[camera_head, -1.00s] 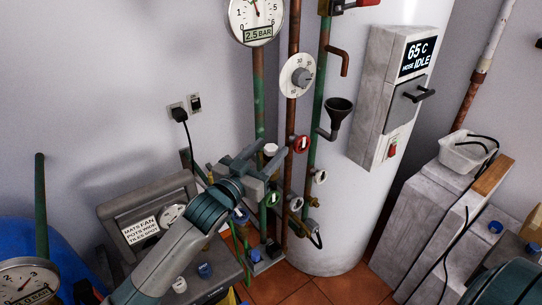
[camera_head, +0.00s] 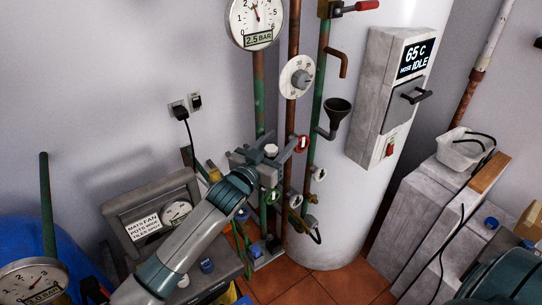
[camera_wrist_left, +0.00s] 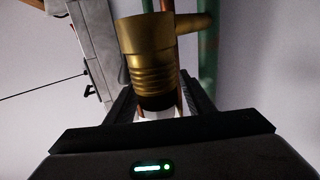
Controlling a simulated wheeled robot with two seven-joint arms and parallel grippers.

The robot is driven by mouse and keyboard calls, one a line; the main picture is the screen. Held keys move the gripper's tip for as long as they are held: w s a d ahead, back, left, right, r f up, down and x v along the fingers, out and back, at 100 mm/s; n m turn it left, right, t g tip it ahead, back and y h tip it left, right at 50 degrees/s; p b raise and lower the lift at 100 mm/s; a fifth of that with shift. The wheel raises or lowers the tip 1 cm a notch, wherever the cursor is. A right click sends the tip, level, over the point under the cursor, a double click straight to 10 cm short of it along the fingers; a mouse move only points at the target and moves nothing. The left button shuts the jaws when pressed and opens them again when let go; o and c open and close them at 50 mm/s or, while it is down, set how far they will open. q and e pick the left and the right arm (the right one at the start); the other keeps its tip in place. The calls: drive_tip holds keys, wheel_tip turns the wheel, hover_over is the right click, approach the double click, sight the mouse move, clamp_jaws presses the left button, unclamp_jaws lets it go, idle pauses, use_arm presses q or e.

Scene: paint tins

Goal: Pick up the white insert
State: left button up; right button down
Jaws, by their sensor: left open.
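A white round piece (camera_head: 271,150) shows just behind the jaws of my left gripper (camera_head: 279,161), by the green and copper pipes. I cannot tell for sure that it is the insert. In the left wrist view, a ribbed brass fitting (camera_wrist_left: 149,55) stands in front of the open jaws (camera_wrist_left: 158,103). A strip of white (camera_wrist_left: 154,114) shows between the jaws under its dark end, mostly hidden. I cannot see contact. Another small white piece (camera_head: 183,281) lies on the bench at lower left.
Pipes with red (camera_head: 302,143) and white (camera_head: 319,174) valve knobs and a black funnel (camera_head: 338,107) stand close to the left gripper. A white boiler (camera_head: 335,215) is behind. A grey panel box (camera_head: 152,208) and a blue cap (camera_head: 206,266) are at left.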

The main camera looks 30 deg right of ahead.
use_arm(q)
drive_tip(key=shift+c, duration=0.2)
drive_tip(key=c, duration=1.1)
drive_tip(key=shift+o, duration=0.2)
drive_tip(key=shift+r, duration=0.15)
